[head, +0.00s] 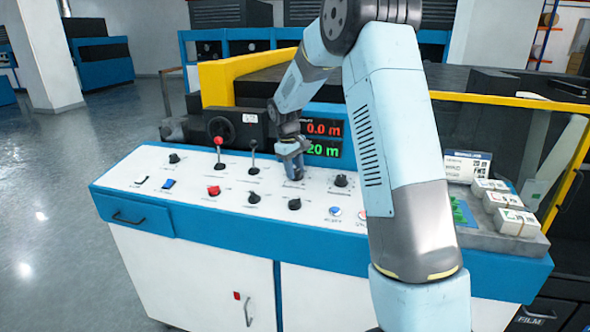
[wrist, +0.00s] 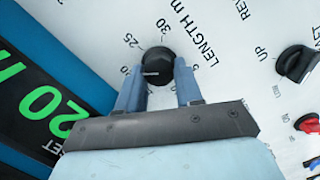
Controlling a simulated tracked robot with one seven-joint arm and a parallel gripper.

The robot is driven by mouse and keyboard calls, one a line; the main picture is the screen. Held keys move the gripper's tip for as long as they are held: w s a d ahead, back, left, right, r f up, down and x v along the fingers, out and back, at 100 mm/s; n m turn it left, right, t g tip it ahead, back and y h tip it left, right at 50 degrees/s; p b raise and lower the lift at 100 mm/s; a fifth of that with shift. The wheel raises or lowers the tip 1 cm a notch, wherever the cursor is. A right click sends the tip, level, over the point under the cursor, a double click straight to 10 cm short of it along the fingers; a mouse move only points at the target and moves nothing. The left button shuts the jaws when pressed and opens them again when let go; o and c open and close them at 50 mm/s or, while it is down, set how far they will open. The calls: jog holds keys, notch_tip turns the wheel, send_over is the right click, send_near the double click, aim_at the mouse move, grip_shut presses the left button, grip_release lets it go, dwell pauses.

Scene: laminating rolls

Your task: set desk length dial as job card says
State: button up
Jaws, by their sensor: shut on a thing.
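The length dial (wrist: 157,62) is a round black knob on the white desk panel, beside the printed words LENGTH m, with 25, 30 and other marks around it. My gripper (wrist: 158,76) is shut on it, one blue finger on each side. In the head view my gripper (head: 292,172) points down at the desk and hides the dial. The display (head: 322,150) shows a green 20 m below a red 0.0 m. The green 20 also shows in the wrist view (wrist: 43,104). The job card (head: 468,166) stands at the right; its text is too small to read.
A red-topped lever (head: 219,150) and a black-topped lever (head: 253,158) stand left of my gripper. Another black knob (head: 341,181) is close on its right. More knobs and buttons lie in front. White boxes (head: 490,187) lie on a grey tray at the right.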

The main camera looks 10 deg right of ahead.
jog(key=n, duration=0.6)
jog(key=shift+s+a+f+h, duration=0.1)
jog(key=shift+s+f+h, duration=0.1)
jog(key=shift+h, duration=0.1)
jog(key=n, duration=0.3)
jog(key=n+t, duration=0.1)
jog(key=n, duration=0.2)
jog(key=shift+s+n, duration=0.2)
jog(key=shift+n, duration=0.2)
jog(key=o, duration=1)
jog(key=shift+w, duration=0.1)
jog(key=shift+o, duration=0.2)
jog(key=v, duration=1.3)
jog(key=shift+s+a+r, duration=0.25)
jog(key=shift+s+r, duration=0.05)
